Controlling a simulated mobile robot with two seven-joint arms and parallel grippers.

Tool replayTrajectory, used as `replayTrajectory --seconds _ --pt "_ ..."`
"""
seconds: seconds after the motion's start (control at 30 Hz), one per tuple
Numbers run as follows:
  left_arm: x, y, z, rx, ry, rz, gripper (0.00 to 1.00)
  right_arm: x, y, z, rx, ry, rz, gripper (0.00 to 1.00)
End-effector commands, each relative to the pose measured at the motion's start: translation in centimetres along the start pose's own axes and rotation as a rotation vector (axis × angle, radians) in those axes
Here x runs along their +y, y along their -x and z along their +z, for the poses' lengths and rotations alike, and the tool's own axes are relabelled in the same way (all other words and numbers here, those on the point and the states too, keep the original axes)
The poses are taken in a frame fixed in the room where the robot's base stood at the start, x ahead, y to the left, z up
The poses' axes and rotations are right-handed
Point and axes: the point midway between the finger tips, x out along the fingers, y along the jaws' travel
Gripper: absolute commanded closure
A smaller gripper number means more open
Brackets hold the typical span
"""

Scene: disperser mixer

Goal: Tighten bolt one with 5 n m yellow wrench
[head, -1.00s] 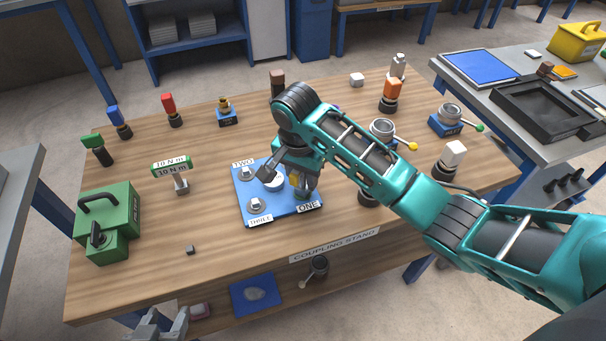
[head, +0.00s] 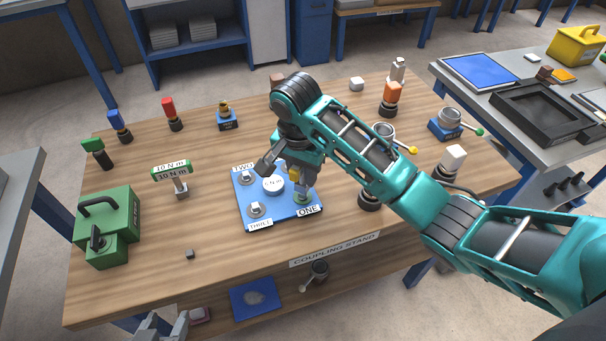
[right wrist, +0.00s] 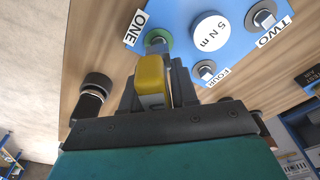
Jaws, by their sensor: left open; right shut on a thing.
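A blue plate (head: 262,215) on the table carries a white 5 N m disc (head: 273,185) in its middle and bolts at labelled corners. My right gripper (head: 296,178) is shut on the yellow wrench (right wrist: 151,76), over the corner labelled ONE (head: 308,210). The wrench's lower end meets bolt one (right wrist: 158,41), which has a green ring around it. The gripper hides part of the wrench, so I cannot tell how fully it seats. Bolts two (head: 247,175) and three (head: 256,209) stand clear. My left gripper (head: 165,328) is open and empty at the bottom edge.
Coloured-handled tools, including a red one (head: 170,108), line the back. The front-left tabletop is mostly clear.

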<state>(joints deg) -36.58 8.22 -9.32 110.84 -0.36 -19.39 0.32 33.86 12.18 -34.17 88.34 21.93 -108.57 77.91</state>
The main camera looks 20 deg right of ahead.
Motion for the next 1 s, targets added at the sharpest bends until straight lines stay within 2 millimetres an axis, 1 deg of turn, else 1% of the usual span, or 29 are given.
replayTrajectory --seconds 0.6,0.77,1.0 --pt "0.0 0.0 -0.2 0.005 -0.001 0.0 0.47 -0.1 3.2 -0.4 0.001 0.001 -0.003 1.0" --pt "0.0 0.0 -0.2 0.005 -0.001 0.0 0.47 -0.1 3.5 -0.4 0.001 0.001 -0.003 1.0" --pt "0.0 0.0 -0.2 0.005 -0.001 0.0 0.47 -0.1 3.6 -0.4 0.001 0.001 -0.003 1.0"
